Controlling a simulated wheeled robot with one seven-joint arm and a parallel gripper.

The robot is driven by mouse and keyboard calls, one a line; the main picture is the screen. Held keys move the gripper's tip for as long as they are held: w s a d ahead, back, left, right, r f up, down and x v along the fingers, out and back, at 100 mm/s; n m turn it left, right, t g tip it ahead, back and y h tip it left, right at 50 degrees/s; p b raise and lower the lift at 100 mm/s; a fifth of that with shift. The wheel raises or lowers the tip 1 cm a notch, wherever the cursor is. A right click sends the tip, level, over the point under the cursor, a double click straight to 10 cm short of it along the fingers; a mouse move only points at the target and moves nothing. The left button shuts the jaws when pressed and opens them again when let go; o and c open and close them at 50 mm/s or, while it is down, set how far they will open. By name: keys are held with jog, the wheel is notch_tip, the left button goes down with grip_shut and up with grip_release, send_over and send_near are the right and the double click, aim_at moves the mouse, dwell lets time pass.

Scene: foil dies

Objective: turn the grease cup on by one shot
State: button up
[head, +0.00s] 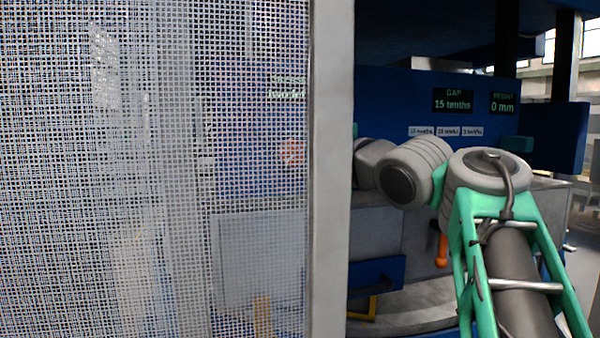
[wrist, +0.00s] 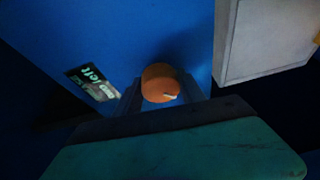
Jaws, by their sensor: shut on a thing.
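In the wrist view an orange round cap (wrist: 158,82), which I take to be the grease cup, stands against a blue panel. It has a small pale mark near its lower right edge. My gripper (wrist: 161,92) has its dark fingers on both sides of the cap, shut on it. The teal gripper body fills the bottom of the view. In the head view my arm reaches into the machine, and neither my gripper nor the gripped cap can be made out there.
In the head view a mesh guard (head: 150,180) covers the left half. A display reads "GAP 15 tenths" (head: 453,101). An orange handle (head: 441,250) hangs beside my arm.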

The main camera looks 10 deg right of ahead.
jog(key=m+b, duration=0.1)
jog(key=b, duration=0.1)
jog(key=f+m+t+b, duration=0.1)
jog(key=m+b, duration=0.1)
jog(key=shift+m, duration=0.3)
jog(key=m+t+b, duration=0.1)
jog(key=m+b, duration=0.3)
jog(key=shift+a+t, duration=0.1)
jog(key=shift+t, duration=0.3)
jog(key=m+b, duration=0.1)
jog(key=m, duration=0.1)
jog(key=m+t+h+b, duration=0.1)
jog(key=m, duration=0.1)
jog(key=m+h+b, duration=0.1)
jog(key=m+b, duration=0.1)
jog(key=shift+r+t, duration=0.25)
jog(key=shift+t, duration=0.05)
jog(key=shift+r+m+t+h+b, duration=0.15)
jog(key=shift+m+t+h+b, duration=0.25)
jog(key=shift+m+h, duration=0.55)
jog(key=shift+r+m+y, duration=0.1)
jog(key=shift+m+y, duration=0.15)
jog(key=shift+m, duration=0.1)
jog(key=o, duration=1.4)
jog(key=shift+c, duration=0.2)
